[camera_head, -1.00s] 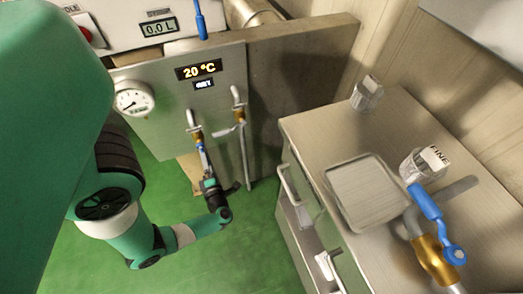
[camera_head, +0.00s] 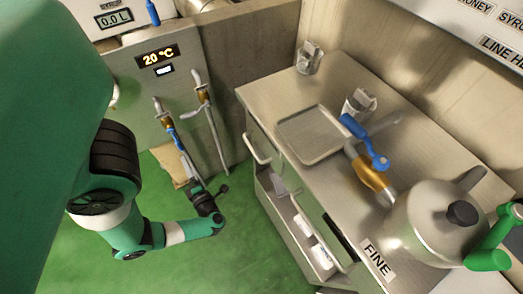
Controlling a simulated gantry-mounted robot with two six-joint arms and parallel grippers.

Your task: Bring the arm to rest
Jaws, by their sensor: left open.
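My left arm (camera_head: 110,235) comes in from the left and bends low over the green floor. Its black gripper (camera_head: 207,192) is open and seems empty, though small in view. It is below and right of the blue-handled tap (camera_head: 173,138) on the grey panel; contact with the pipe cannot be told. My right gripper is not in view.
The steel counter (camera_head: 270,95) holds a shallow tray (camera_head: 312,133), glass jars, a brass valve (camera_head: 370,173) with a blue lever and a steel kettle (camera_head: 425,230). Drawers below stand partly open. The panel reads 20 °C. Green floor (camera_head: 250,262) is free near the gripper.

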